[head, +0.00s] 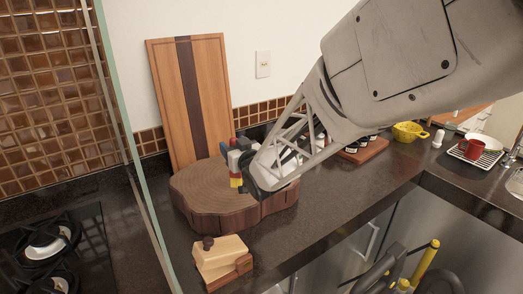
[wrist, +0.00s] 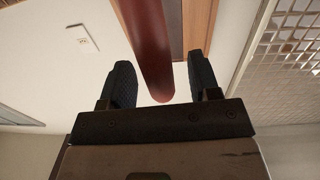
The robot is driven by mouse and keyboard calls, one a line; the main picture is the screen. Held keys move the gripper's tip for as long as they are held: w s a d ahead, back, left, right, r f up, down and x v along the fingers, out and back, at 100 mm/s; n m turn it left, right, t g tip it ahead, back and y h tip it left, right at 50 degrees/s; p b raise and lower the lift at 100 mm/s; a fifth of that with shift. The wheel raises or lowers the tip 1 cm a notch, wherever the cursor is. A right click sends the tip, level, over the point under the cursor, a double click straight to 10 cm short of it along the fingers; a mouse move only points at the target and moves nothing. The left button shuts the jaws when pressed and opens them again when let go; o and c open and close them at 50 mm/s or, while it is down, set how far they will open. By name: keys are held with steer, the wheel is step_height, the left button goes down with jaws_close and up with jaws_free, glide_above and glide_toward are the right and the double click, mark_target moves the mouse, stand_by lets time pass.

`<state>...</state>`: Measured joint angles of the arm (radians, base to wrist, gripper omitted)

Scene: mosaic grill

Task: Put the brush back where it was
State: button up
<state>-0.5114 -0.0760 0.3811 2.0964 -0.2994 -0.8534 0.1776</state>
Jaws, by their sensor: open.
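A dark red rounded rod (wrist: 152,50), which looks like the brush handle, shows in the wrist view. It comes down from the top edge and its rounded end is between my two dark fingers. My gripper (wrist: 160,85) is open, with a visible gap on either side of the rod. In the head view my gripper (head: 243,172) is low over the round wood slab (head: 195,199). A small red, white, blue and yellow shape (head: 235,163) shows beside it; I cannot tell what it is. The brush's other end is not clearly visible.
A tall striped cutting board (head: 207,85) leans on the wall behind the slab. A small wooden block with a dark knob (head: 223,261) stands in front. A glass panel edge (head: 145,190) and a cooktop (head: 95,245) are at left. The counter right of the slab has bare room.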

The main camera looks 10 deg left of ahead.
steer(key=shift+c, duration=0.3)
jaws_close()
steer(key=shift+r, duration=0.1)
stand_by(0.4)
step_height(320, 180, up, 4)
steer(key=shift+f, duration=0.1)
steer(key=s+a+r+v, duration=0.1)
steer(key=s+a+v, duration=0.1)
steer(key=v, duration=1.3)
steer(key=shift+s, duration=0.25)
steer(key=shift+d, duration=0.15)
